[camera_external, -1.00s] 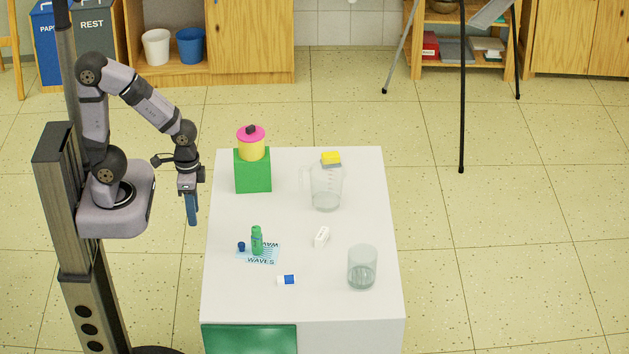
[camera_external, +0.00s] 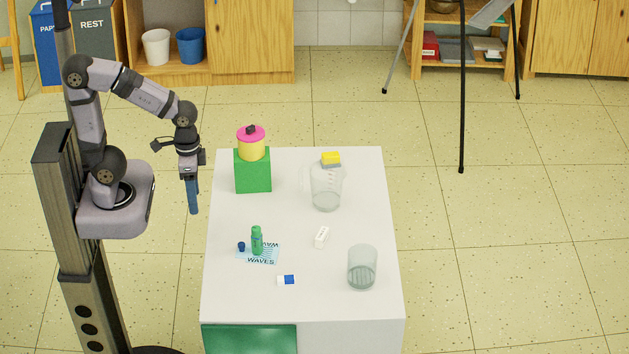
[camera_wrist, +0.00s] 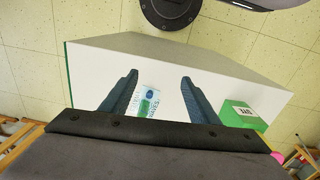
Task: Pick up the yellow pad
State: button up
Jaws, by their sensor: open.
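The yellow pad (camera_external: 331,157) lies on a grey layer on top of the clear measuring jug (camera_external: 326,188), at the back right of the white table. My gripper (camera_external: 193,212) hangs pointing down just off the table's left edge, well left of the jug and apart from it. In the wrist view its two blue fingers (camera_wrist: 160,79) are spread with nothing held between them. I cannot make out the pad or the jug in the wrist view.
A green block (camera_external: 253,171) carrying a yellow, pink-lidded canister (camera_external: 252,148) stands between my gripper and the jug. A green bottle (camera_external: 257,241) stands on a printed card (camera_external: 265,256). A clear glass (camera_external: 362,268), an eraser (camera_external: 287,280) and a white domino-like block (camera_external: 321,237) occupy the front.

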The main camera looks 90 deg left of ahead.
jog(key=w+a+f+n+t+h+b, duration=0.1)
jog(key=w+a+n+t+h+b, duration=0.15)
jog(key=w+a+n, duration=0.45)
jog(key=w+a+n+t+h+b, duration=0.1)
jog(key=w+a+n+b, duration=0.15)
jog(key=w+n, duration=0.5)
jog(key=w+a+f+n+t+h+b, duration=0.15)
jog(key=w+a+n+b, duration=0.3)
jog(key=w, duration=0.55)
jog(key=w+a+r+n+t+y+b, duration=0.15)
jog(key=a+n+t, duration=0.4)
jog(key=a, duration=0.75)
jog(key=w+a+n+t+y+b, duration=0.1)
jog(key=w+a+n+t+b, duration=0.2)
jog(key=a+n, duration=0.7)
jog(key=m, duration=0.2)
send_near(329, 154)
jog(key=shift+w+r, duration=0.25)
jog(key=shift+r, duration=0.2)
jog(key=shift+f+g, duration=0.25)
jog(key=shift+f, duration=0.15)
jog(key=shift+p+x, duration=0.8)
jog(key=shift+x, duration=2.95)
jog(key=shift+a, duration=0.1)
